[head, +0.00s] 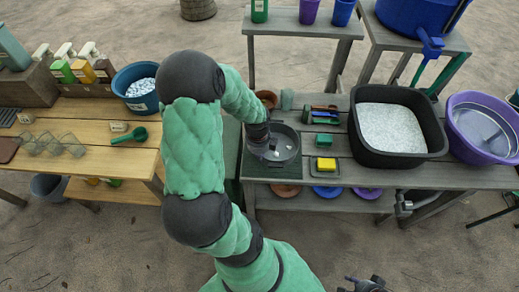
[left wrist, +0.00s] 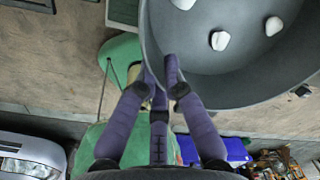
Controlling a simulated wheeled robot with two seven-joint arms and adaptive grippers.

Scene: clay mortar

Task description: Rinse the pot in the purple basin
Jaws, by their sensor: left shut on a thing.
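The pot, a dark grey round vessel (head: 284,150), is at the left end of the grey bench, with small pale pieces inside. In the left wrist view the pot (left wrist: 235,70) fills the upper right, with several white pieces (left wrist: 220,40) in it. My left gripper (head: 261,140) is at the pot's left rim; in the wrist view its purple fingers (left wrist: 162,75) are closed together on the rim. The purple basin (head: 450,125) stands at the bench's right end, well apart from the pot, with clear liquid in it. A dark part of mine, perhaps my right gripper (head: 368,285), shows at the bottom edge.
A black tub (head: 356,130) of white granules stands between the pot and the basin. A yellow block (head: 326,165), a green block (head: 324,140) and a small caddy (head: 320,116) lie beside the pot. A terracotta pot (head: 266,96) is behind it. A wooden table (head: 90,155) is at left.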

